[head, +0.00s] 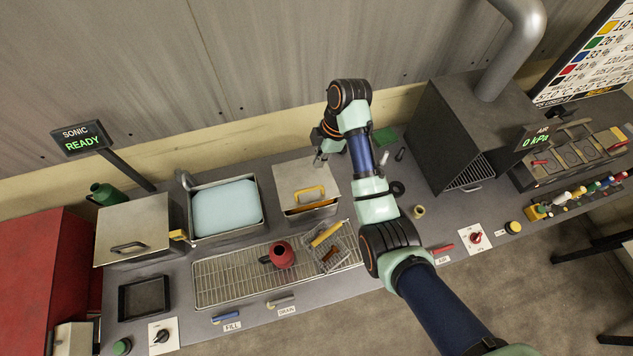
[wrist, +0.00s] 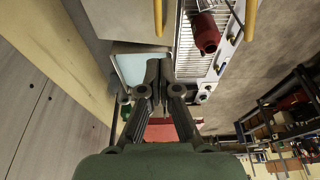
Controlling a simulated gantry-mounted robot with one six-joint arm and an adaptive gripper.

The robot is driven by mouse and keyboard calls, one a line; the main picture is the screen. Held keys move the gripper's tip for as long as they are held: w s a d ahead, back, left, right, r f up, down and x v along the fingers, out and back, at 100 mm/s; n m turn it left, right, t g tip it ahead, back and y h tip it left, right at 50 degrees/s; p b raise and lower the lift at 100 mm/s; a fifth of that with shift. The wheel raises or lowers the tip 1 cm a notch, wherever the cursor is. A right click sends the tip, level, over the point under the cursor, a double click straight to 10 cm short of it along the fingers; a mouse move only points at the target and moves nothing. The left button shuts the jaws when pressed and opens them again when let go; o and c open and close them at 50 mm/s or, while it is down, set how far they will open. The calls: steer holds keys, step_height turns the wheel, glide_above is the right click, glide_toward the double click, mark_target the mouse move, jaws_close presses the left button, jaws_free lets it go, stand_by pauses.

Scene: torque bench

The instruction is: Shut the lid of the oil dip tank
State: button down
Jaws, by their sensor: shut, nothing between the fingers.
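The oil dip tank (head: 311,213) stands at the back middle of the bench in the head view. Its flat tan-grey lid (head: 291,180) with a yellow handle (head: 310,193) covers most of it. A narrow orange-amber strip shows along the front under the lid edge, so the lid does not look fully seated; its exact tilt is hard to tell. My gripper (head: 321,158) is shut and empty near the lid's back right corner. Contact cannot be told. In the wrist view the closed fingers (wrist: 155,82) show below the lid (wrist: 122,18) and its handle (wrist: 158,17).
Left of the tank is an open water-blue basin (head: 226,207). A wire rack (head: 228,280) in front holds a red jug (head: 281,254) and a small basket (head: 333,253). A dark hooded box (head: 450,130) stands right of my arm. The back wall is close behind.

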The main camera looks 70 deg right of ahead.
mark_target(308, 189)
steer(key=x, duration=0.4)
steer(key=b+x, duration=0.1)
steer(key=x, duration=0.8)
steer(key=shift+s+d+f+b, duration=0.25)
steer(key=shift+s+f+b, duration=0.1)
steer(key=shift+f, duration=0.2)
steer(key=shift+s+a+f, duration=0.2)
steer(key=shift+a+f, duration=0.1)
steer(key=shift+f, duration=0.25)
steer(key=shift+s+a+f, duration=0.15)
steer(key=shift+a+f, duration=0.15)
steer(key=shift+f, duration=0.3)
steer(key=shift+r, duration=0.1)
